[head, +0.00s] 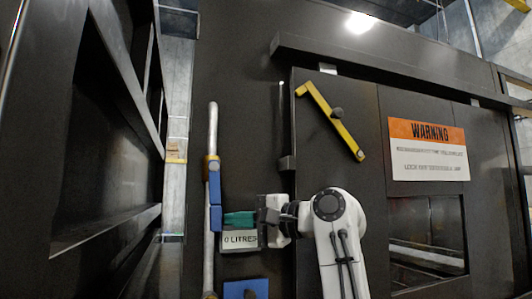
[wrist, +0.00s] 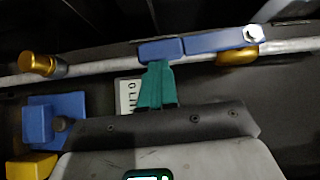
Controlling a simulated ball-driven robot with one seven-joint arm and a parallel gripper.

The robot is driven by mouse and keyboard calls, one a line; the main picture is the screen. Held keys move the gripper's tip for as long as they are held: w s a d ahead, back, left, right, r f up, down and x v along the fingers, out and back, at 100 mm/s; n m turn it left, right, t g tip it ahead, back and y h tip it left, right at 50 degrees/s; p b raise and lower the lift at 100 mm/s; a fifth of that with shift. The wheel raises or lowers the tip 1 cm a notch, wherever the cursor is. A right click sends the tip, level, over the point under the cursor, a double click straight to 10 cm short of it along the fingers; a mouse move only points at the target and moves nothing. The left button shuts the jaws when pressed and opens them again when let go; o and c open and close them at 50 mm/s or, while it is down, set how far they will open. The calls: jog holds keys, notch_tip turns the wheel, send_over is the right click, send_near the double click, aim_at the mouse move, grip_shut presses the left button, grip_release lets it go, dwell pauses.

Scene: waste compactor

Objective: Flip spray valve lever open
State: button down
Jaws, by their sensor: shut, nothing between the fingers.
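The blue spray valve lever (head: 215,192) lies along a vertical grey pipe, below a brass valve body (head: 211,163). In the wrist view, the lever (wrist: 215,41) runs along the pipe from a bright bolt at the brass body (wrist: 237,55) to a wider blue end (wrist: 161,49). My gripper (head: 226,219) has teal fingers beside the lever's lower end. In the wrist view, my gripper (wrist: 158,66) is shut, its tips right at that blue end; I cannot tell whether they touch. Nothing shows between the fingers.
A white "0 LITRES" label (head: 239,240) sits behind my fingers. A blue block (head: 245,289) is low beside the pipe (head: 213,125). A yellow bar handle (head: 330,120) and a warning sign (head: 428,150) are on the dark panel at right. A dark frame stands left.

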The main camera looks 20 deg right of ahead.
jog(key=shift+a+f+m+t+y, duration=0.2)
jog(key=shift+a+m+t+y, duration=0.1)
jog(key=shift+a+m, duration=0.15)
jog(key=shift+a, duration=0.2)
